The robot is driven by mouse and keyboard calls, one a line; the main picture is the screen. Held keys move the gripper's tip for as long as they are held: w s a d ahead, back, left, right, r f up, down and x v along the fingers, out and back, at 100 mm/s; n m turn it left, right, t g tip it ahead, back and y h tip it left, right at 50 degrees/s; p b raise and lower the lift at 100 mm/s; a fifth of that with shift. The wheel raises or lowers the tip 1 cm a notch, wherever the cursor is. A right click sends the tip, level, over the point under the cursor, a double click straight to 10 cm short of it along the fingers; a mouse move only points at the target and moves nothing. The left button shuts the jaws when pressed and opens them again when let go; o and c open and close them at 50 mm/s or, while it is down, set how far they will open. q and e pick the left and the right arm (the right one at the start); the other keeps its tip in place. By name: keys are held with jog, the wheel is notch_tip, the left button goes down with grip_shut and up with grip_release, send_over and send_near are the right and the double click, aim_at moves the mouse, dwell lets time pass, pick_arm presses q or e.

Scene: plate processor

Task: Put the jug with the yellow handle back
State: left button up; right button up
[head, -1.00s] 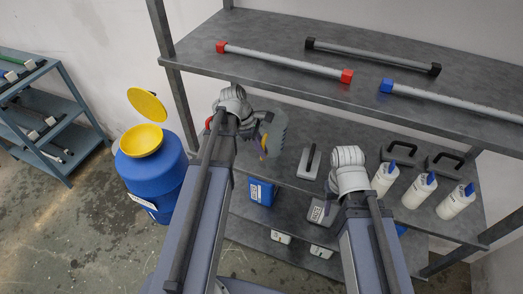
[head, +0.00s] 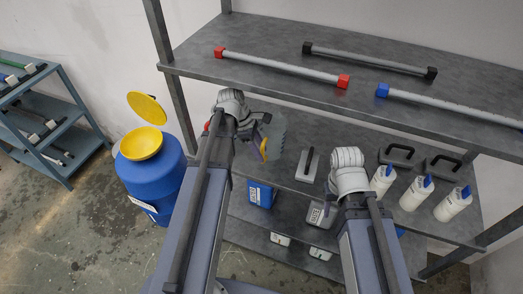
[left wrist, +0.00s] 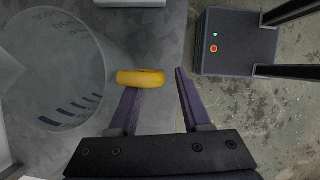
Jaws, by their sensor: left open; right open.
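The translucent jug (head: 279,134) with the yellow handle (head: 264,148) is at the left part of the middle shelf, partly hidden by my left gripper (head: 262,128). In the left wrist view the jug (left wrist: 55,70) is seen from above, with dark scale marks on its wall. Its yellow handle (left wrist: 140,78) reaches right across the tip of the left finger, into the gap between the fingers. My left gripper (left wrist: 155,82) is open and the right finger is clear of the handle. My right arm ends above the shelf, with its fingers hidden behind the wrist.
A grey shelf unit's top board (head: 280,50) carries several capped tubes above the jug. White bottles with blue tops (head: 417,193) and black-handled floats (head: 308,165) stand to the right on the middle shelf. A blue barrel (head: 155,185) with a yellow funnel is left.

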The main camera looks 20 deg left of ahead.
pick_arm(q)
jog(key=s+a+r, duration=0.1)
jog(key=a, duration=1.1)
jog(key=shift+s+a+r+p, duration=0.15)
jog(key=shift+a+r+p, duration=0.2)
jog(key=shift+r+p, duration=0.05)
